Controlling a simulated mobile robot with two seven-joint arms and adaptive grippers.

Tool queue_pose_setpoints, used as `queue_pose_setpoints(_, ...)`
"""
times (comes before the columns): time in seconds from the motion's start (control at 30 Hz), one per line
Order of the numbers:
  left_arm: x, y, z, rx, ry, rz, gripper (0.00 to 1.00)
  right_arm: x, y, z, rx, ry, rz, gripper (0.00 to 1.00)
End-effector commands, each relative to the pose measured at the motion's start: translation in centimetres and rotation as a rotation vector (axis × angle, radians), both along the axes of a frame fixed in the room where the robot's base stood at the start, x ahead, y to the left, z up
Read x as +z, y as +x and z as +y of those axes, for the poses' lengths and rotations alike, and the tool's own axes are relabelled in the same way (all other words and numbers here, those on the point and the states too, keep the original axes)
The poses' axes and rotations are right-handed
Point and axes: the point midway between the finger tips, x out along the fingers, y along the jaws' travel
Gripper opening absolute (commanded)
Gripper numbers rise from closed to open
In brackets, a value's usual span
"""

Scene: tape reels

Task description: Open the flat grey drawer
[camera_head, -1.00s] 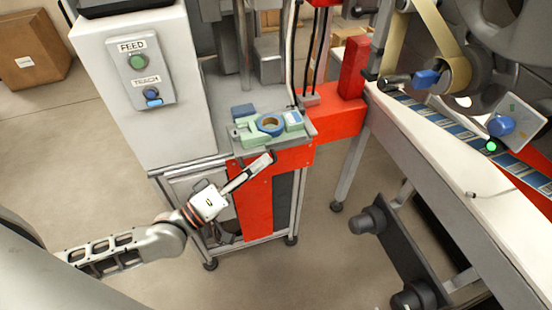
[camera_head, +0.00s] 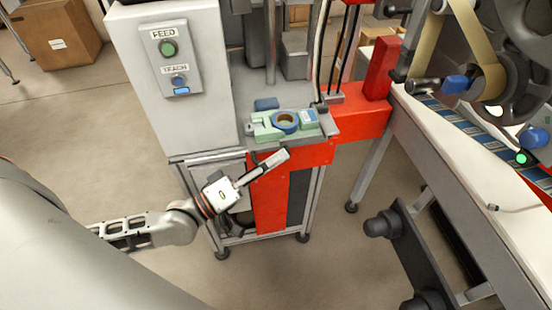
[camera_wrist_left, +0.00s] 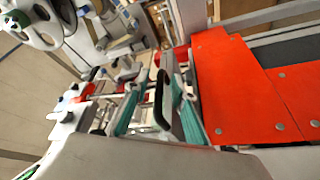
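My left gripper (camera_head: 279,158) is in front of the red cabinet panel (camera_head: 268,200), just below the front edge of a grey top plate (camera_head: 322,130). In the left wrist view its teal fingers (camera_wrist_left: 158,112) are apart. A dark, rounded, slot-like piece (camera_wrist_left: 162,98) shows between them; I cannot tell whether it is a handle, or whether the fingers touch it. The flat grey drawer cannot be told apart clearly from the grey plate and frame here. My right gripper is in neither view.
A green fixture with a blue ring (camera_head: 286,122) lies on the grey plate. A white FEED/TEACH cabinet (camera_head: 190,120) stands to its left. A white conveyor side (camera_head: 470,170) and dark rollers (camera_head: 400,240) stand to the right. Open floor (camera_head: 330,260) lies in front.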

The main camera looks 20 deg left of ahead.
Motion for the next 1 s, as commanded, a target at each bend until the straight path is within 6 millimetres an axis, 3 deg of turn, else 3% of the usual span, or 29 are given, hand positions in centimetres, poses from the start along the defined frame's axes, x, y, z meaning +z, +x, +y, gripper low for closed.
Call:
queue_pose_setpoints(0.5,-1.5,-5.7,3.5,-0.001,0.001,0.003,0.25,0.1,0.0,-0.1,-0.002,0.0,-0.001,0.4)
queue_pose_setpoints(1.0,-1.5,-6.0,3.7,0.0,-0.001,0.001,0.25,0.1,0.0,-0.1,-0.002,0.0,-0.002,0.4)
